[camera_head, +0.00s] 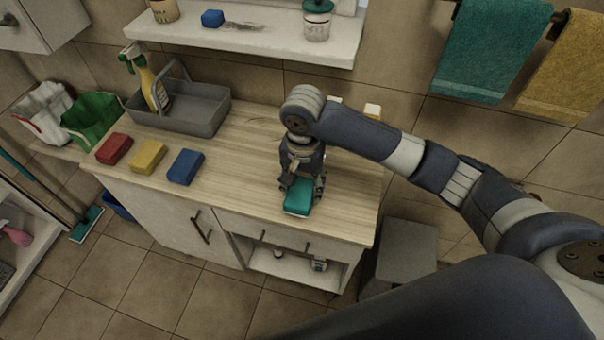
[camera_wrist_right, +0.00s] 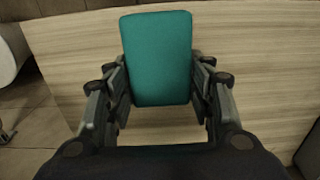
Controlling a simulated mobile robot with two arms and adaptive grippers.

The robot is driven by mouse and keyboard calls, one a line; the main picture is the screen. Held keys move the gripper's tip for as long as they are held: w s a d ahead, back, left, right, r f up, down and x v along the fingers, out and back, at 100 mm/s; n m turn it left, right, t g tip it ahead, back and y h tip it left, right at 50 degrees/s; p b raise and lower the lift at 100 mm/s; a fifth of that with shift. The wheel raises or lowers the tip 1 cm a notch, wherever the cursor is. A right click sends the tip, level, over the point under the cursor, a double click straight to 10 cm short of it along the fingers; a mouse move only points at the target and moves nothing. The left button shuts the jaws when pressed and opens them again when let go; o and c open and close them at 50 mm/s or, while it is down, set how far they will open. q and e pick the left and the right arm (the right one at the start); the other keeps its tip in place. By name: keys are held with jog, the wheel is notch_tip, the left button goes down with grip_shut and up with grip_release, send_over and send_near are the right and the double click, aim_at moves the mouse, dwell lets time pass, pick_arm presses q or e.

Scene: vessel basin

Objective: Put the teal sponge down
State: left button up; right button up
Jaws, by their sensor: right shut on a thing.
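The teal sponge (camera_head: 298,199) is at the right part of the wooden counter (camera_head: 236,176), near its front edge. My right gripper (camera_head: 301,186) points down and is shut on the sponge. In the right wrist view the sponge (camera_wrist_right: 157,58) sits between the two fingers of the gripper (camera_wrist_right: 160,95), with pale wood grain behind it. I cannot tell whether the sponge touches the counter or is held just above it. My left gripper is not in view.
A red sponge (camera_head: 114,148), a yellow sponge (camera_head: 148,156) and a blue sponge (camera_head: 185,167) lie in a row on the counter's left. A grey caddy (camera_head: 197,117) stands behind them. The counter's middle is clear. A grey stool (camera_head: 407,250) stands at the right.

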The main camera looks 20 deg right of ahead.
jog(key=w, duration=0.2)
jog(key=w+d, duration=0.1)
jog(key=w, duration=0.2)
jog(key=shift+d+f+p, duration=0.2)
jog(key=shift+p, duration=0.1)
jog(key=shift+w+d+f, duration=0.15)
jog(key=shift+f, duration=0.1)
jog(key=shift+f+p, duration=0.5)
jog(key=shift+f, duration=1.05)
jog(key=shift+f, duration=0.1)
jog(key=o, duration=0.8)
notch_tip(320, 180, up, 12)
jog(key=shift+r+b, duration=0.15)
jog(key=shift+b, duration=0.55)
